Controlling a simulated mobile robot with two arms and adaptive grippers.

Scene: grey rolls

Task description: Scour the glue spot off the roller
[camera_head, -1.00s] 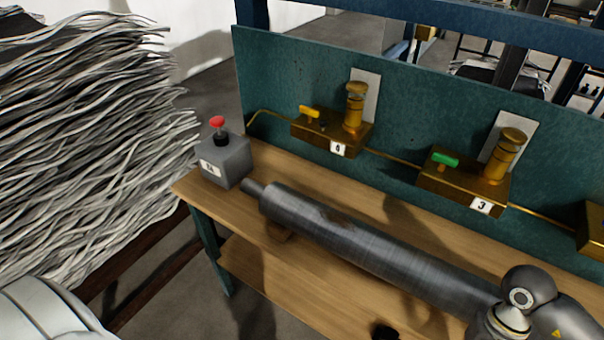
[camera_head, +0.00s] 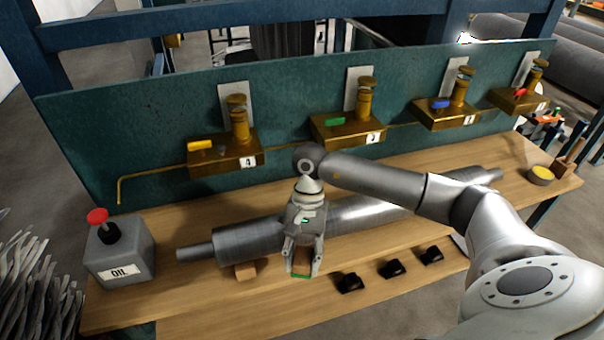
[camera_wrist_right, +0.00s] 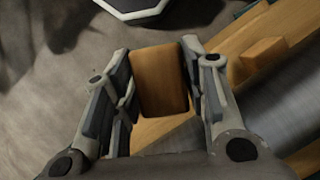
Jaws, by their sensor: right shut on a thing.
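The roller (camera_head: 247,240), a long grey metal cylinder with thinner end shafts, lies along the wooden bench, also at the lower right in the wrist view (camera_wrist_right: 290,115). My right gripper (camera_head: 303,268) is in front of its left half. It is shut on a wooden block (camera_head: 301,262) with a green underside, held between the fingers and also seen in the wrist view (camera_wrist_right: 163,80). I cannot tell whether the block touches anything. No glue spot shows on the visible roller surface; my gripper and arm cover part of it. My left gripper is not in view.
A grey OIL box (camera_head: 122,262) with a red knob stands at the bench's left end. A wooden support (camera_head: 246,270) sits under the roller. Several black pieces (camera_head: 391,268) lie along the front. A yellow-topped tin (camera_head: 541,174) stands right. Brass valve units (camera_head: 225,152) line the back panel.

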